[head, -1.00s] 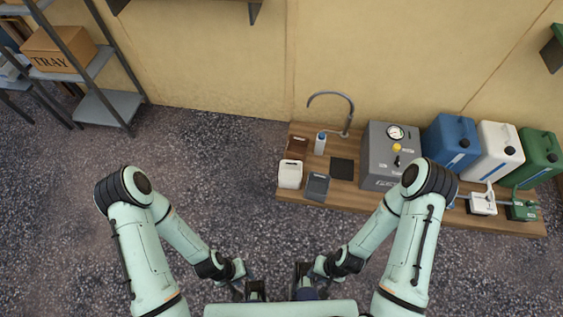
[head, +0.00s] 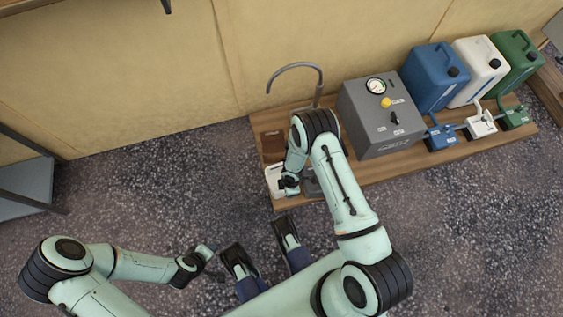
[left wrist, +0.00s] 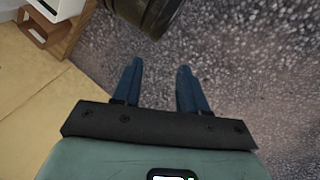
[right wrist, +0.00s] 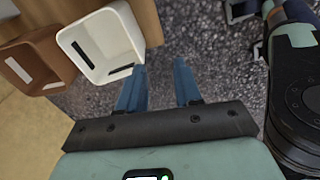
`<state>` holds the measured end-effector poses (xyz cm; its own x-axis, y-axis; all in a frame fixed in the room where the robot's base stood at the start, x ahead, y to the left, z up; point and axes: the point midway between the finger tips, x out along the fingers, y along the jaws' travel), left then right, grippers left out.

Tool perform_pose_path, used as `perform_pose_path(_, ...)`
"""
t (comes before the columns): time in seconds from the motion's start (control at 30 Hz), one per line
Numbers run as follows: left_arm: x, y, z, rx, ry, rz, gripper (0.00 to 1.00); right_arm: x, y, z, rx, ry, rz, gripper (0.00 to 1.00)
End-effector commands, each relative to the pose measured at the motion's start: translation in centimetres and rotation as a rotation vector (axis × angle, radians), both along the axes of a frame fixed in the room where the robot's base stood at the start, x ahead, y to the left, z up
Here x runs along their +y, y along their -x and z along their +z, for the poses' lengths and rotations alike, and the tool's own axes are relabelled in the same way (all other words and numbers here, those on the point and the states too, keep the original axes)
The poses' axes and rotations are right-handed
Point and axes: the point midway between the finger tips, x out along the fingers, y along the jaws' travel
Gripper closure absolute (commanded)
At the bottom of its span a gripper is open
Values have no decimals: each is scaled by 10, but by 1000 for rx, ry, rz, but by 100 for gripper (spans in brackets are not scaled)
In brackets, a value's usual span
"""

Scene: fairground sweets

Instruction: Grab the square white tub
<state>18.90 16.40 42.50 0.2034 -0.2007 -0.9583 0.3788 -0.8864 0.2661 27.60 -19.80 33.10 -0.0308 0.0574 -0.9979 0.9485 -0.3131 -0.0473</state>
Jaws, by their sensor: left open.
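The square white tub (head: 273,178) stands at the left front of the wooden counter in the head view, partly covered by my right wrist. In the right wrist view the tub (right wrist: 86,62) is open-topped, up and left of my right gripper (right wrist: 159,66). The right fingers are apart with only floor showing between them; the left finger is close to the tub's rim, and I cannot tell if they touch. My left gripper (left wrist: 159,66) is open and empty over the floor, away from the counter. A white tub corner (left wrist: 66,6) shows at its view's top left.
A brown tub (head: 272,142) stands behind the white one. The tap (head: 296,68) and grey machine (head: 375,125) are on the counter (head: 410,166). Floor in front is clear.

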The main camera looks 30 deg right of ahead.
Motion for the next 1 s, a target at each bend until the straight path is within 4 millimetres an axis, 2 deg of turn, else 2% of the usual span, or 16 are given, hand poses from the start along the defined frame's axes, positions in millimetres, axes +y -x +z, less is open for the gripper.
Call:
perform_pose_path(0.03,2,-4,-11,-9,-5,4,57,-4,-10,-13,-13,20,59,66)
perform_pose_path(0.13,4,-9,-17,-22,-10,9,57,-10,-21,-21,-26,47,133,66)
perform_pose_path(0.27,8,-17,-22,-43,-20,16,57,-12,-25,-36,-30,59,163,66)
perform_pose_path(0.37,13,-25,-29,-63,-33,26,57,-13,-25,-55,-29,59,162,66)
perform_pose_path(0.5,16,-13,-46,-17,-33,30,57,-12,-25,-82,-31,57,159,66)
perform_pose_path(0.6,18,-2,-55,17,-33,30,57,-12,-25,-95,-31,57,158,66)
perform_pose_path(0.83,19,10,-64,58,-29,32,57,-13,-26,-107,-32,56,156,66)
perform_pose_path(1.0,22,32,-84,133,-28,35,57,-18,-31,-128,-32,56,154,66)
